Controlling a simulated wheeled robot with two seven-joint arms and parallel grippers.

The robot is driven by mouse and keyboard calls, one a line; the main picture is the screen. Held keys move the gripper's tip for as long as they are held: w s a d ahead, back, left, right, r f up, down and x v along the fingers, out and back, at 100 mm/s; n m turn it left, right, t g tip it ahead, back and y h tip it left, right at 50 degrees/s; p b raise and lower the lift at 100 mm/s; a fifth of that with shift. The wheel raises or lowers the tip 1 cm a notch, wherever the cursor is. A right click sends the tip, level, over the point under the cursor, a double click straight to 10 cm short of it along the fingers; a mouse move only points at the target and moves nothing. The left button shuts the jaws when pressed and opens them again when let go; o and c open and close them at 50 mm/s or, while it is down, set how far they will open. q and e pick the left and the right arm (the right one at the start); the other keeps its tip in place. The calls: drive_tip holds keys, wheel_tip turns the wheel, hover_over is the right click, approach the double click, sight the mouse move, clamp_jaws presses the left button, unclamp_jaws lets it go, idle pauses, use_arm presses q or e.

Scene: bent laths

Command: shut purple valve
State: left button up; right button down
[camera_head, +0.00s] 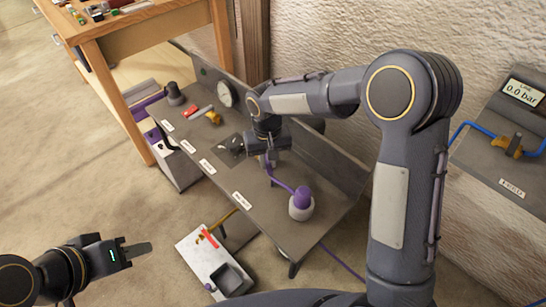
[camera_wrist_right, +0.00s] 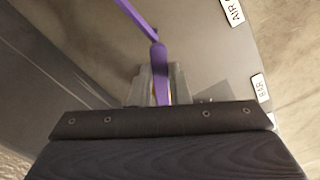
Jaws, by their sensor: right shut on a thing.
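The purple valve (camera_head: 302,198) stands on a round pale base near the front right of the grey bench. A thin purple lever (camera_head: 284,186) runs from it, up and left in the head view, to my right gripper (camera_head: 270,168). The right gripper is shut on this lever, away from the hub. In the right wrist view the purple lever (camera_wrist_right: 158,55) passes between the two grey fingers (camera_wrist_right: 161,85), which hide part of it. My left gripper (camera_head: 134,250) is off to the lower left, away from the bench and empty; its finger gap is not clear.
The grey bench (camera_head: 215,160) bears white labels, a dial gauge (camera_head: 224,94), and red and yellow valve parts (camera_head: 200,113). A panel reading 0.0 bar (camera_head: 523,92) is at right, above a yellow-handled valve (camera_head: 508,146) on blue pipe. A wooden table (camera_head: 160,40) stands behind.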

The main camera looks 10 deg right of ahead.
drive_tip(key=a+m, duration=0.1)
drive_tip(key=m, duration=0.1)
drive_tip(key=a+m, duration=0.1)
drive_tip(key=shift+w+r+m+p, duration=0.15)
drive_tip(key=shift+m+p, duration=0.25)
drive_tip(key=m, duration=0.1)
drive_tip(key=a+m, duration=0.1)
drive_tip(key=shift+w+m+p, duration=0.25)
drive_tip(key=shift+m+p, duration=0.05)
drive_tip(key=shift+p, duration=0.1)
drive_tip(key=m, duration=0.1)
drive_tip(key=w+a+m+p, duration=0.1)
drive_tip(key=m, duration=0.1)
drive_tip(key=shift+a, duration=0.15)
drive_tip(key=shift+w+a+m+p, duration=0.2)
drive_tip(key=shift+m+p, duration=0.1)
drive_tip(key=shift+m, duration=0.35)
drive_tip(key=shift+w+a+m+p, duration=0.1)
drive_tip(key=shift+w+m+p, duration=0.15)
drive_tip(key=shift+m, duration=0.4)
drive_tip(key=c, duration=1.4)
unclamp_jaws()
drive_tip(key=shift+o, duration=0.2)
